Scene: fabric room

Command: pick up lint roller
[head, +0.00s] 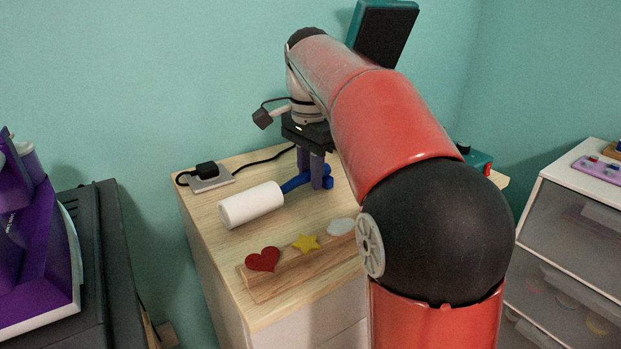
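The lint roller lies on the light wood top of a cabinet (210,208). Its white roll (250,204) points to the lower left, and its blue handle (293,183) runs up to the right to my gripper. My gripper (315,180) points down, with its fingers at the handle and their tips low near the cabinet top. The fingers hide part of the handle. I cannot tell whether they are closed on it or only beside or around it.
A wooden board with a red heart (263,259), a yellow star (306,244) and a white oval (341,226) lies in front of the roller. A black plug in a socket (206,176) is behind left. My arm hides the cabinet's right side. A drawer unit (570,240) stands right.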

